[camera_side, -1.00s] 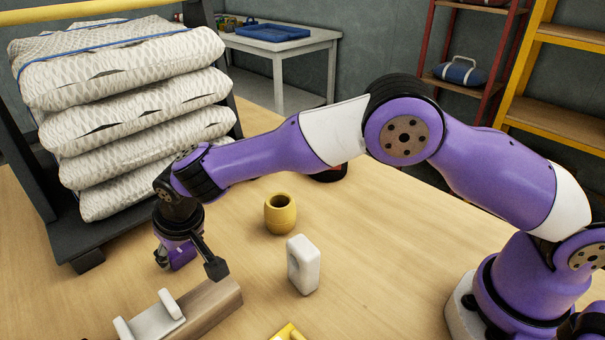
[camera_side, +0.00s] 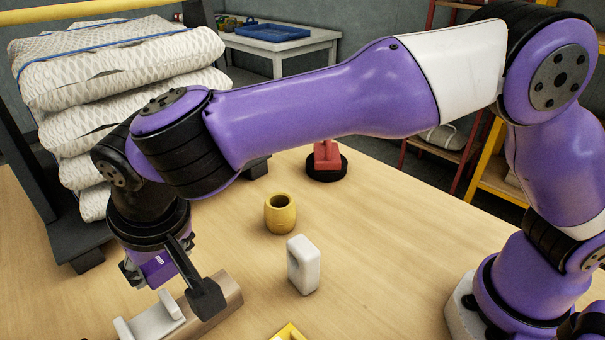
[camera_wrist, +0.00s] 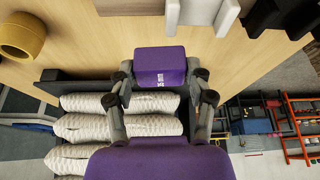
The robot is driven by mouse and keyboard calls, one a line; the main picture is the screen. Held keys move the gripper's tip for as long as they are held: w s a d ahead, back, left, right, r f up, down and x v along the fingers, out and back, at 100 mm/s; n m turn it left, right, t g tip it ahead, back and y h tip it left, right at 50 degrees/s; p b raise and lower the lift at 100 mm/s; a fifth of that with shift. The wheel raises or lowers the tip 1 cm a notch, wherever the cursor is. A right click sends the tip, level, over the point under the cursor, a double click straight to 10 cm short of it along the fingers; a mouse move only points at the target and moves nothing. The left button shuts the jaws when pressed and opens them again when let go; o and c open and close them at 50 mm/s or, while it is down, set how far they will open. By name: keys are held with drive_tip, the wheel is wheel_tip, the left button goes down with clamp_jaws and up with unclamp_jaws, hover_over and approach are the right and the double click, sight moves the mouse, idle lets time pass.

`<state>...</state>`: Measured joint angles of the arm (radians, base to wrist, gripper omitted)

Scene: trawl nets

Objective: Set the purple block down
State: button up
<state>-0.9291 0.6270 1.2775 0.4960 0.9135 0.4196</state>
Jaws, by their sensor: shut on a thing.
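The purple block (camera_wrist: 160,67) is held between the two fingers of my gripper (camera_wrist: 161,92) in the wrist view, with small white print on its face. In the side view, the block (camera_side: 156,266) shows under the wrist, partly covered by my gripper (camera_side: 148,272). My gripper is shut on it. The block is over the wooden table (camera_side: 390,240), between the stacked sacks and a wooden beam. I cannot tell whether its underside touches the table.
The wooden beam (camera_side: 224,303) with a white bracket (camera_side: 150,322) is close in front of the gripper. White patterned sacks (camera_side: 125,65) stand behind.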

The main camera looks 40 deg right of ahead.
drive_tip(key=s+d+m+g+h, duration=0.2)
drive_tip(key=d+m+h, duration=0.1)
drive_tip(key=d+m, duration=0.8)
drive_tip(key=s+d+m+g+h, duration=0.25)
drive_tip(key=d+m, duration=0.55)
drive_tip(key=d, duration=0.7)
drive_tip(key=s+d+m+g+y, duration=0.2)
drive_tip(key=s+d+m+g, duration=0.1)
drive_tip(key=s+d+m, duration=0.45)
drive_tip(key=shift+m, duration=0.65)
drive_tip(key=d+f, duration=0.2)
drive_tip(key=d, duration=0.1)
drive_tip(key=s+d+f, duration=0.1)
drive_tip(key=d+f, duration=0.1)
drive_tip(key=d, duration=0.2)
drive_tip(key=s+d+f, duration=0.1)
drive_tip(key=d+f, duration=0.1)
drive_tip(key=d, duration=0.2)
drive_tip(key=shift+d, duration=0.15)
drive_tip(key=shift+d+f, duration=0.15)
drive_tip(key=shift+d, duration=0.15)
drive_tip(key=shift+d+f, duration=0.1)
drive_tip(key=shift+f, duration=1.95)
drive_tip(key=shift+f, duration=0.1)
